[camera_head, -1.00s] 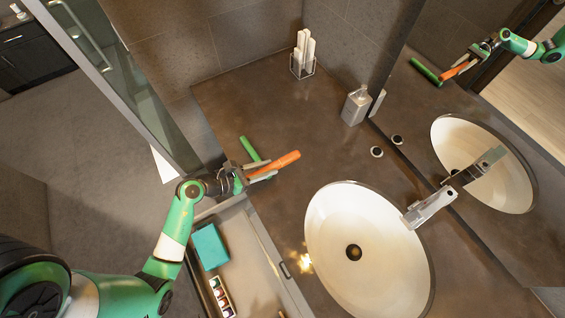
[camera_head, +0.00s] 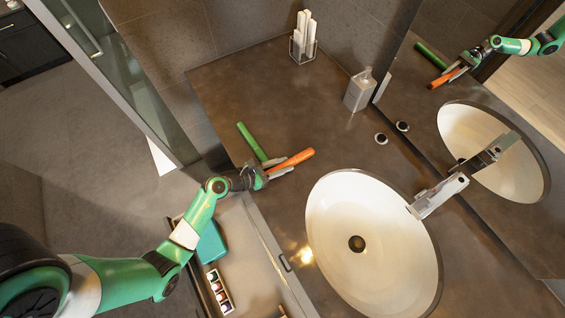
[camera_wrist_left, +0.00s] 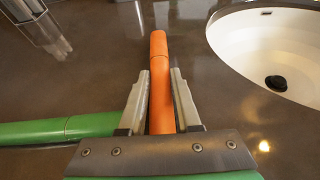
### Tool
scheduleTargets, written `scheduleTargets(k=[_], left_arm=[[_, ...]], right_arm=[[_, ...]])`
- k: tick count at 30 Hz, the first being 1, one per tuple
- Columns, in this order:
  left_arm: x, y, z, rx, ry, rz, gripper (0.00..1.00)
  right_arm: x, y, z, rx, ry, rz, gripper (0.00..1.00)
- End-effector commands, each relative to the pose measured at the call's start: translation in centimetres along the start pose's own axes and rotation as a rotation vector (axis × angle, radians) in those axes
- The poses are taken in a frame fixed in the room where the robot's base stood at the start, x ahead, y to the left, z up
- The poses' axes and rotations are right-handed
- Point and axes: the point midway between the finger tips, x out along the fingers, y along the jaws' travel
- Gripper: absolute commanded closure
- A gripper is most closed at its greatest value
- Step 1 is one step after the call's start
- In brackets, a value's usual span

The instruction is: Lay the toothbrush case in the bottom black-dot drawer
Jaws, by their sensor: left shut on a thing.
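Two slim tubes lie by my left gripper over the counter, one orange (camera_head: 293,160) and one green (camera_head: 249,139); I cannot tell by marking which is the toothbrush case. My left gripper (camera_head: 283,167) is shut on the orange tube. In the left wrist view the orange tube (camera_wrist_left: 159,70) runs between the two fingers (camera_wrist_left: 160,103) and points away. The green tube (camera_wrist_left: 60,130) lies to their left, partly hidden by the gripper. An open drawer (camera_head: 250,262) is below the counter edge; no black dot is visible. My right gripper is out of view.
The drawer holds a teal box (camera_head: 211,246) and a tray of small bottles (camera_head: 219,292). The sink (camera_head: 330,215) and faucet (camera_head: 438,196) are to the right. A soap dispenser (camera_head: 358,91) and a holder of white rolls (camera_head: 303,42) stand farther back. Counter between is clear.

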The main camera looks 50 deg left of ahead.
Motion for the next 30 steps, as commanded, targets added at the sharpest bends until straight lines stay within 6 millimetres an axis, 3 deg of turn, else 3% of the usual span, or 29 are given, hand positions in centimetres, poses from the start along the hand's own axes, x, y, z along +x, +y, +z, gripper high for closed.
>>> scheduleTargets(k=[2,3,8,16,19,30], left_arm=[[0.1,0.0,-0.3,-0.001,0.000,0.000,1.00],[0.1,0.0,-0.3,-0.001,0.000,0.000,0.65],[0.1,0.0,-0.2,-0.001,0.000,0.000,0.39],[0.0,0.0,0.0,0.000,0.000,0.000,0.39],[-0.9,0.1,0.1,-0.003,0.001,0.003,0.39],[-9.4,0.1,0.2,-0.005,0.000,0.007,0.39]], right_arm=[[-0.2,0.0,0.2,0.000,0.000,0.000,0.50],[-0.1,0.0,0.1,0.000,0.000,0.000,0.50],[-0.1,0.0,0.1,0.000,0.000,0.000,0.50],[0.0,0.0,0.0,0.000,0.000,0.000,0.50],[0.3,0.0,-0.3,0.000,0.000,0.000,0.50],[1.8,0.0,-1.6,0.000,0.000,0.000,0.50]])
